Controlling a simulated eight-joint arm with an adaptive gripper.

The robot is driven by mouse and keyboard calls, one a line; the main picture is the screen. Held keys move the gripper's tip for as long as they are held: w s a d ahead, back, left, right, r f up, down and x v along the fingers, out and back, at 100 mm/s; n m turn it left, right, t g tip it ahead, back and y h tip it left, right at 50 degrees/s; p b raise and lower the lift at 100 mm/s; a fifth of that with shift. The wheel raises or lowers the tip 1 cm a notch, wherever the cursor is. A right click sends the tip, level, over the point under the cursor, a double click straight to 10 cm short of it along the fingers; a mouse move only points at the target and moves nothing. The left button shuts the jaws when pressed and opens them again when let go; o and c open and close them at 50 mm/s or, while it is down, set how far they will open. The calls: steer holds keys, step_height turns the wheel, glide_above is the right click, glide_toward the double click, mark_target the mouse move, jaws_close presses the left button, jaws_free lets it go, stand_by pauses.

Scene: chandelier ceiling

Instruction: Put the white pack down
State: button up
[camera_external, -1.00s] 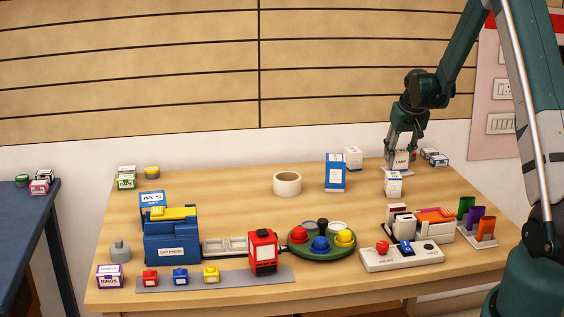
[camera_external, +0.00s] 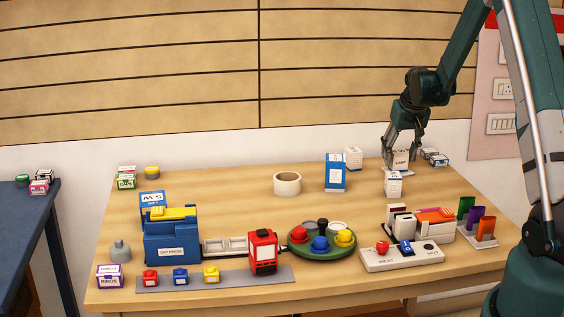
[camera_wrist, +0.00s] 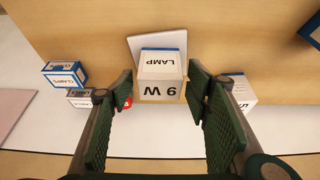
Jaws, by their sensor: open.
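The white pack (camera_wrist: 160,66), marked LAMP and 9 W, stands on a pale flat plate (camera_wrist: 138,45) near the back right of the table. It also shows in the external view (camera_external: 401,158), partly behind the fingers. My gripper (camera_wrist: 164,100) is open, with one finger on each side of the pack and visible gaps between the pads and its sides. In the external view my gripper (camera_external: 402,160) reaches down over the pack from above.
Small boxes (camera_wrist: 65,74) stand left of the pack in the wrist view. A white box (camera_external: 353,157), a blue-and-white box (camera_external: 335,172) and another white pack (camera_external: 393,184) stand nearby. A tape roll (camera_external: 287,183) sits mid-table. The front holds a blue press (camera_external: 172,240) and a green turntable (camera_external: 322,252).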

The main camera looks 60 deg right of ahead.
steer(key=p+v, duration=0.1)
steer(key=v, duration=1)
stand_by(0.7)
steer(key=w+a+r+n+t, duration=0.1)
steer(key=a+r, duration=0.5)
steer(key=a, duration=0.6)
steer(key=a+r+n, duration=0.2)
steer(key=a+r, duration=0.3)
steer(key=a, duration=0.8)
steer(key=w+a+r+n+t, duration=0.1)
steer(key=a+r, duration=0.5)
steer(key=a, duration=0.6)
steer(key=s+a+n+y, duration=0.1)
steer(key=s+a, duration=0.5)
steer(key=a, duration=0.3)
steer(key=s+a+n+t+y, duration=0.1)
steer(key=s+a+n, duration=0.1)
steer(key=s+a, duration=0.4)
steer(key=s+a+n+t+y, duration=0.1)
steer(key=s+a, duration=0.5)
steer(key=a, duration=0.7)
steer(key=shift+s+a+r+n, duration=0.15)
steer(key=shift+s+r+n, duration=0.15)
steer(key=shift+n, duration=0.2)
